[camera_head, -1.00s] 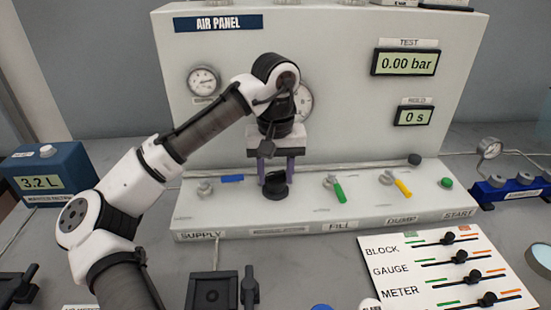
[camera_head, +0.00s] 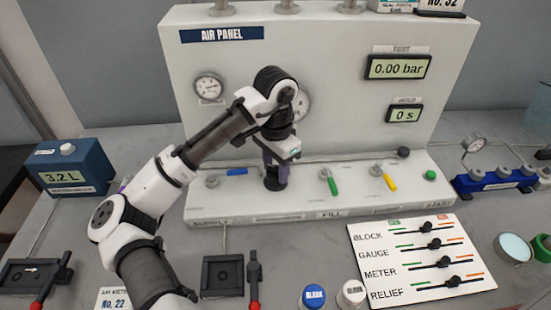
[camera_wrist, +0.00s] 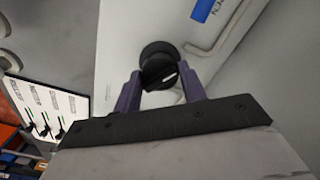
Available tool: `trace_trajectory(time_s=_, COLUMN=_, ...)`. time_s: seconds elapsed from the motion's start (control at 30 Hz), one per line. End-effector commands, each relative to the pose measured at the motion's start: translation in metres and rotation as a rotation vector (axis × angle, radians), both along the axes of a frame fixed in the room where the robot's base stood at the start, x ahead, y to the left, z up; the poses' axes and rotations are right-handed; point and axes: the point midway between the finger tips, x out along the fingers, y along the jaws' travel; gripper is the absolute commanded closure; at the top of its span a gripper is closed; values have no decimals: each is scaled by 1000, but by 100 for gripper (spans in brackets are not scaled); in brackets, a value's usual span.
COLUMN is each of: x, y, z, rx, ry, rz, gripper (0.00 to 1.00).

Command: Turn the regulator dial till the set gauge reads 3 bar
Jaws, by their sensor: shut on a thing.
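The regulator dial (camera_wrist: 159,70) is a black round knob with a white pointer line, on the ledge of the white air panel. In the head view the dial (camera_head: 275,184) shows under my gripper (camera_head: 276,166). My gripper's purple fingers (camera_wrist: 162,88) are shut on the dial, one on each side, in the wrist view. The set gauge (camera_head: 305,103) on the upright face is partly hidden behind my arm, and its needle cannot be read. The supply gauge (camera_head: 208,87) stands clear to its left, its digits too small to read.
On the ledge, a blue handle (camera_head: 237,171) is left of the dial; a green lever (camera_head: 333,186), a yellow lever (camera_head: 390,183) and a green button (camera_head: 429,175) are to its right. The test display (camera_head: 398,67) reads 0.00 bar. A slider board (camera_head: 420,262) lies in front.

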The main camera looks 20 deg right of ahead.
Motion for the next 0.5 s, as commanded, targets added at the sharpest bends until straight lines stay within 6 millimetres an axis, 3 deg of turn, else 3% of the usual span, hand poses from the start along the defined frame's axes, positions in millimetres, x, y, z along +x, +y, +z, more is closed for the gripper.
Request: trace_trajectory(time_s=0.5, x=1, y=0, z=2, rx=-4, ry=-2, rz=-339, gripper=82)
